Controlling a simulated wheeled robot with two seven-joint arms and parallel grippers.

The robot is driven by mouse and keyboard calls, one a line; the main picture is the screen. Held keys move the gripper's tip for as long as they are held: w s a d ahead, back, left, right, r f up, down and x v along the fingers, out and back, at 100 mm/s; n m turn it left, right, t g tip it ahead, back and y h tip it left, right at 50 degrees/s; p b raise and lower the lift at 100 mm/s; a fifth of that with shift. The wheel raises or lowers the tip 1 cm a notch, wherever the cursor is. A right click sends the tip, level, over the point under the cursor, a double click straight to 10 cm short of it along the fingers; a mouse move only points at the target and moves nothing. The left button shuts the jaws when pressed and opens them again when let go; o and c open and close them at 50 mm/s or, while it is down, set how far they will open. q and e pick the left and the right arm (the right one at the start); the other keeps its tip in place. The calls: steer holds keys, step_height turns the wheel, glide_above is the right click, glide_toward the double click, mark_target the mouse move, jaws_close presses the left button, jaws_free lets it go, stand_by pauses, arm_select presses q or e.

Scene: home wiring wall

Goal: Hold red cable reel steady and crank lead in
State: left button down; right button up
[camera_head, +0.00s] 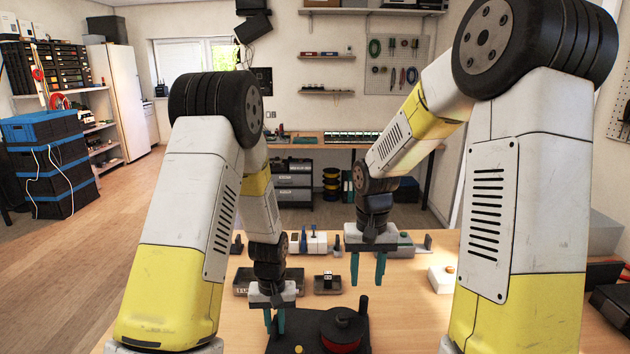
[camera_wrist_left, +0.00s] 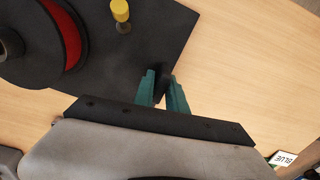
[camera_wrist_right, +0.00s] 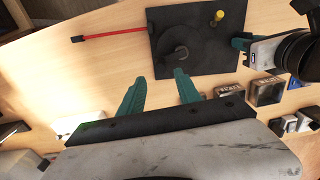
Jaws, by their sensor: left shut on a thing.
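The red cable reel (camera_head: 341,346) stands on a black base plate (camera_head: 292,326) at the table's near edge; it also shows in the left wrist view (camera_wrist_left: 71,38). A yellow knob (camera_wrist_left: 120,11) stands on the plate beside the reel. My left gripper (camera_head: 274,322) is shut on a small dark upright part (camera_wrist_left: 162,82) at the plate's edge. My right gripper (camera_head: 368,270) is open and empty, above the table behind the reel. In the right wrist view a red lead (camera_wrist_right: 110,34) with a dark tip extends from the plate. A black post (camera_head: 363,305) rises at the plate's right corner.
Small dark trays (camera_head: 327,284) and other small parts stand behind the plate. A white block (camera_head: 441,279) sits at the right. Bare wood (camera_head: 400,305) shows between the plate and the white block.

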mark_target(364, 298)
steer(key=shift+f, duration=4.45)
steer(key=shift+c, duration=0.4)
jaws_close()
steer(key=shift+s, duration=0.85)
steer(key=shift+s+a, duration=0.35)
steer(key=shift+s, duration=0.4)
